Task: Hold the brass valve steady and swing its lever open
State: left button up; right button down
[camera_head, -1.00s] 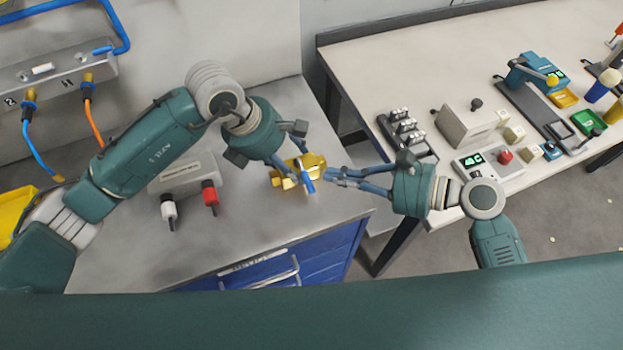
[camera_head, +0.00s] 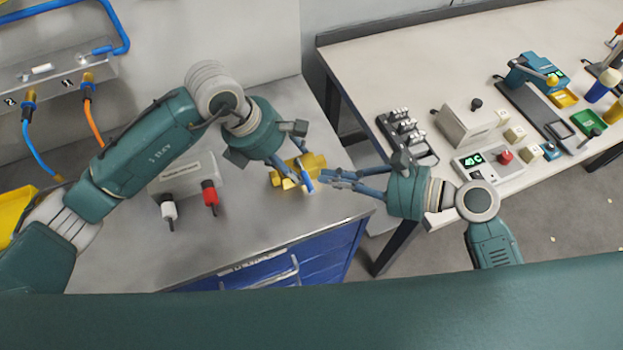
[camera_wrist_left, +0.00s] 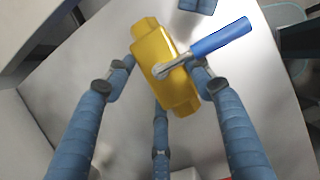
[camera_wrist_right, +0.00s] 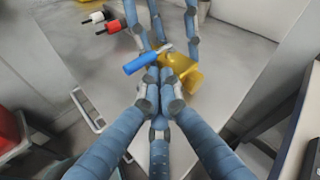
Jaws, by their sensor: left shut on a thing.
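The brass valve (camera_head: 283,177) is a yellow block-like body with stubs at its ends, over the grey cabinet top near its right edge. My left gripper (camera_wrist_left: 163,75) is shut on the valve body, with fingers on both sides. The valve's lever has a blue handle (camera_wrist_left: 222,37) that sticks out across the body to one side; it also shows in the right wrist view (camera_wrist_right: 141,63). My right gripper (camera_head: 322,178) has its fingers together, empty, close beside the blue handle. Whether its fingertips touch the handle cannot be told.
A grey box with a white and a red plug (camera_head: 210,195) stands left of the valve. Hoses hang from a wall manifold (camera_head: 60,75) at the upper left. A gap separates the cabinet from the right-hand workbench (camera_head: 360,65), which holds several devices.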

jog(key=shift+a, duration=0.1)
dwell(0.6)
jog(key=shift+s+a, duration=0.15)
jog(key=shift+a, duration=0.15)
